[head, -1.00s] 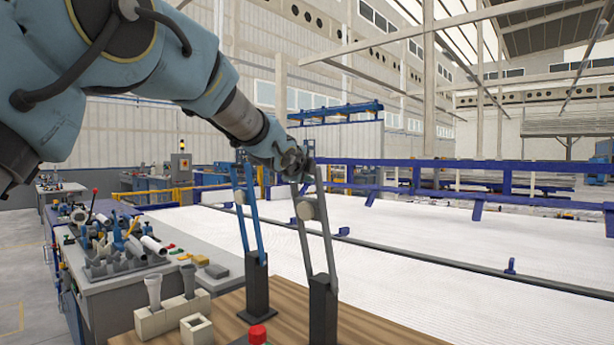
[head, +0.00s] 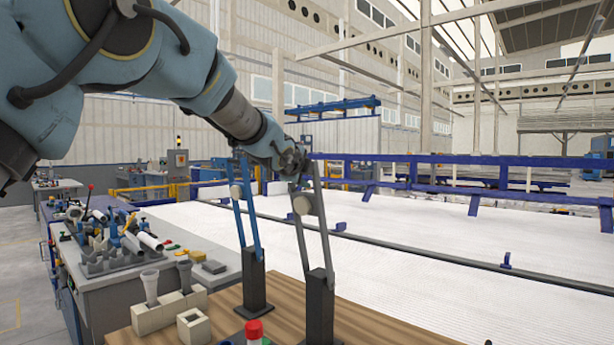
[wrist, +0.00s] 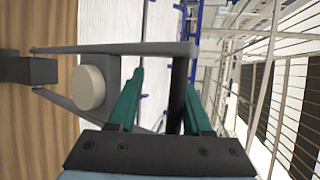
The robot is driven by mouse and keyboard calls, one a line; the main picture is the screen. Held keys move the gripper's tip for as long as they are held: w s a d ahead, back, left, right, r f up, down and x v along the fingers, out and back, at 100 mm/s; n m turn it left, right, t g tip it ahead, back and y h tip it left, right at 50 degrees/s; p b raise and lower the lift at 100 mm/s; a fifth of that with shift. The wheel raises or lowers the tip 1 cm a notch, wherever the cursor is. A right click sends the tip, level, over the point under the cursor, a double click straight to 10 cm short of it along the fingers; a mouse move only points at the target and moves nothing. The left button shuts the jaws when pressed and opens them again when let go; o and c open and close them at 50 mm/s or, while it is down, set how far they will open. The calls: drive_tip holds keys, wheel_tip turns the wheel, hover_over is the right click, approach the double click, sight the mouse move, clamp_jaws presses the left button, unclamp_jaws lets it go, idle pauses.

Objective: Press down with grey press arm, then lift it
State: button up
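The grey press arm (head: 322,232) stands raised on a dark post on the wooden table, leaning slightly left at its top. A cream round disc sits on its side. My gripper (head: 297,167) is at its upper end. In the wrist view, the two green fingers of my gripper (wrist: 166,78) stand apart. The dark handle bar at the end of the grey press arm (wrist: 110,49) runs between them, nearer the right finger. A gap shows beside the left finger. A similar blue press arm (head: 253,225) stands upright to the left.
The wooden table (head: 375,320) also holds beige blocks (head: 152,318) with grey funnel-like pieces and a red-topped item (head: 254,328) at its front edge. A grey bench (head: 125,285) with pipe fittings is at left. A blue rail (head: 450,187) runs behind.

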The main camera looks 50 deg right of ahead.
drive_tip(key=b+v, duration=0.4)
drive_tip(key=v, duration=0.7)
drive_tip(key=shift+d, duration=0.1)
idle(0.5)
drive_tip(key=w+a+f+n+t+y, duration=0.1)
drive_tip(key=w+a+f+n+y, duration=0.2)
drive_tip(key=w+a+f+n, duration=0.5)
drive_tip(key=w+a+f+n+y, duration=0.25)
drive_tip(key=w+a+f, duration=0.25)
drive_tip(key=a, duration=0.6)
drive_tip(key=w+a+f+n+t+y, duration=0.1)
drive_tip(key=w+a+f+n+y, duration=0.2)
drive_tip(key=w+a+f+n, duration=0.5)
drive_tip(key=s+a+f+n+g+y, duration=0.15)
drive_tip(key=a+f, duration=0.25)
drive_tip(key=a, duration=0.5)
drive_tip(key=a+f+n+y, duration=0.2)
drive_tip(key=a+f, duration=0.1)
drive_tip(key=a, duration=0.6)
drive_tip(key=s+a+f+n+g, duration=0.2)
drive_tip(key=s+a+f+n, duration=0.2)
drive_tip(key=a, duration=0.4)
drive_tip(key=s+a+f+n+g+y, duration=0.1)
drive_tip(key=s+a+f+n+g, duration=0.1)
drive_tip(key=s+a+f+n, duration=0.2)
drive_tip(key=s+a+n, duration=0.2)
drive_tip(key=s+a, duration=0.2)
drive_tip(key=shift+f+y, duration=0.25)
drive_tip(key=shift+y, duration=0.05)
